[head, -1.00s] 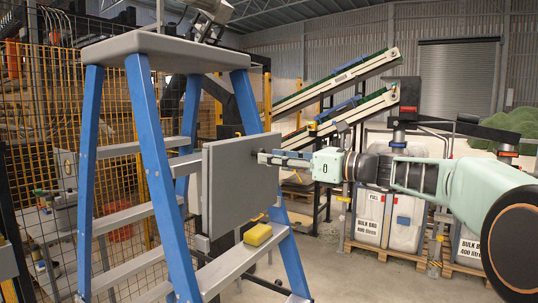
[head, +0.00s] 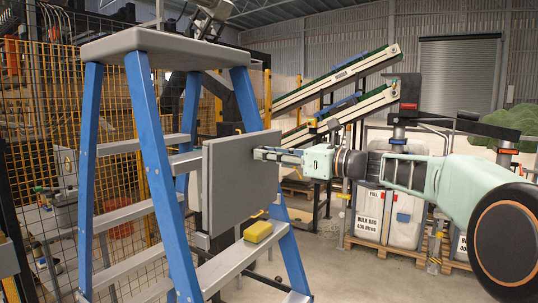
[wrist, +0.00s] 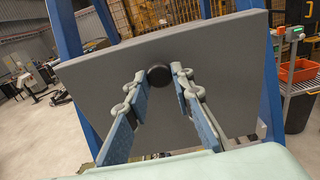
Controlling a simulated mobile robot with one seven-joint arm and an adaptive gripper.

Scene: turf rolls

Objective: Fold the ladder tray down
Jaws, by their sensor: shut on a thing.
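The stepladder (head: 158,160) has blue legs and grey treads and stands at the left in the head view. Its grey tray (head: 232,190) is a flat panel, close to upright, on the side facing my arm. A round black knob (wrist: 159,76) sticks out of the tray, which fills much of the wrist view (wrist: 225,70). My gripper (head: 258,154) reaches the tray from the right. In the wrist view its two fingers (wrist: 160,82) are on either side of the knob, shut on it. In the head view the fingers hide the knob.
A yellow block (head: 258,231) lies on a ladder tread below the tray. A wire-mesh fence (head: 40,150) stands behind the ladder. Conveyors (head: 335,100) and white bulk bags (head: 385,215) stand further back.

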